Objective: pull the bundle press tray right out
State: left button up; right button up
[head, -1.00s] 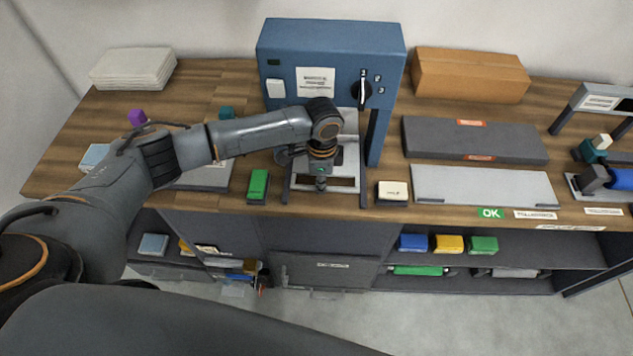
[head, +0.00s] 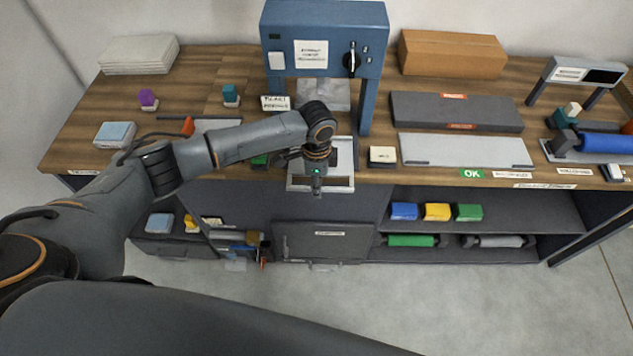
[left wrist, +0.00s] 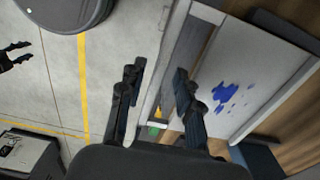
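The bundle press (head: 325,40) is a blue frame with a dial, standing at the back of the wooden counter. Its pale tray (head: 343,165) juts past the counter's front edge, its rear still toward the press. In the left wrist view the tray (left wrist: 262,62) has blue ink stains and a dark slot behind its front bar. My left gripper (head: 317,188) points down at the tray's front. In the left wrist view its fingers (left wrist: 158,85) stand on either side of the front bar, one in the slot. Finger contact is partly hidden.
A cream pad (head: 383,155) sits just right of the tray. Below are a closed cabinet door (head: 322,242) and a shelf with coloured blocks (head: 437,212). The floor (head: 440,300) in front is clear.

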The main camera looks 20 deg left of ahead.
pick_arm(q)
jog(key=shift+r, duration=0.1)
notch_tip(320, 180, up, 12)
pick_arm(e)
jog(key=shift+s+d, duration=0.3)
jog(key=shift+s, duration=0.55)
